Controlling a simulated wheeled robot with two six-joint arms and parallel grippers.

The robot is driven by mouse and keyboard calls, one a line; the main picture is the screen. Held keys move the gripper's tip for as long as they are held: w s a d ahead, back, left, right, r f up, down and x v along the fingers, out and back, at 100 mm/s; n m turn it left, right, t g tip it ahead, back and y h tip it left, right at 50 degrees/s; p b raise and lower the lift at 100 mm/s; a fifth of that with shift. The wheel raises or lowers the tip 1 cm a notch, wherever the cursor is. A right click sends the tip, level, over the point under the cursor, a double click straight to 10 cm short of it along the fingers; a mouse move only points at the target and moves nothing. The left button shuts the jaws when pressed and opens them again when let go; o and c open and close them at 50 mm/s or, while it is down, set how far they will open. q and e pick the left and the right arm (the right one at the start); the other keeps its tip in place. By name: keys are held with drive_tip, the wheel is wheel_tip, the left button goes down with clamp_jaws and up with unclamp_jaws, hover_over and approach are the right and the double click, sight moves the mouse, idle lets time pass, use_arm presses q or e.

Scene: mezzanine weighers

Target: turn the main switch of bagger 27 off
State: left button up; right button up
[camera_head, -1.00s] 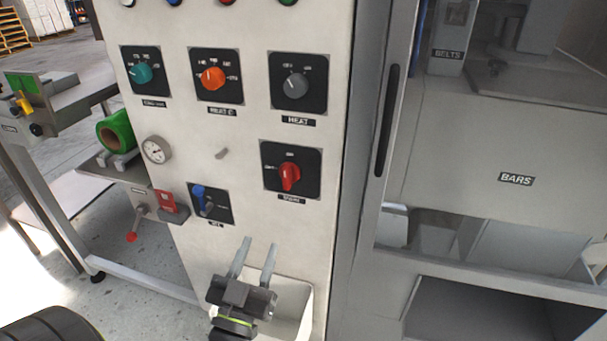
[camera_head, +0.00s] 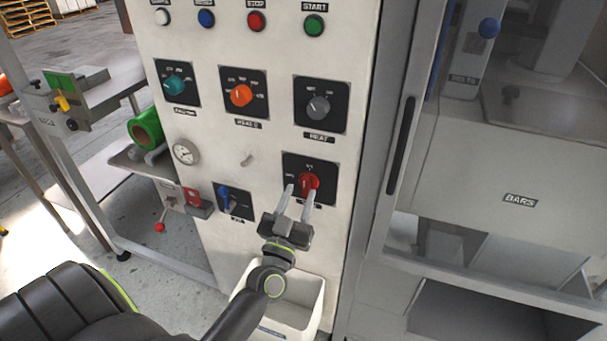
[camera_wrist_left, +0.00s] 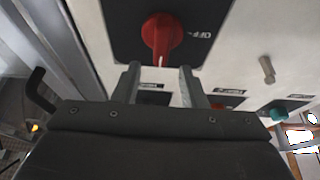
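The red main switch (camera_head: 309,184) is a rotary knob on a black square plate (camera_head: 327,164) on the cream panel. In the left wrist view the red knob (camera_wrist_left: 161,38) stands just beyond my fingertips, with "OFF" printed to its right and a pale pointer line aimed away from that word. My left gripper (camera_head: 299,192) is open, its two fingers apart and pointing at the knob from below. In the left wrist view the gripper (camera_wrist_left: 158,72) has nothing between its fingers. The switch's lower label is partly hidden by the fingers. My right gripper is not in view.
Above are teal (camera_head: 174,84), orange (camera_head: 241,95) and grey (camera_head: 318,107) knobs. A blue-handled switch (camera_head: 226,195) and a gauge (camera_head: 185,152) are at left. A white bin (camera_head: 303,311) is below. A glazed cabinet door with a long handle (camera_head: 401,145) stands right.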

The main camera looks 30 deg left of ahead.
sight(304, 183)
use_arm(q)
drive_tip(key=shift+p+x, duration=0.4)
drive_tip(key=shift+x, duration=1.5)
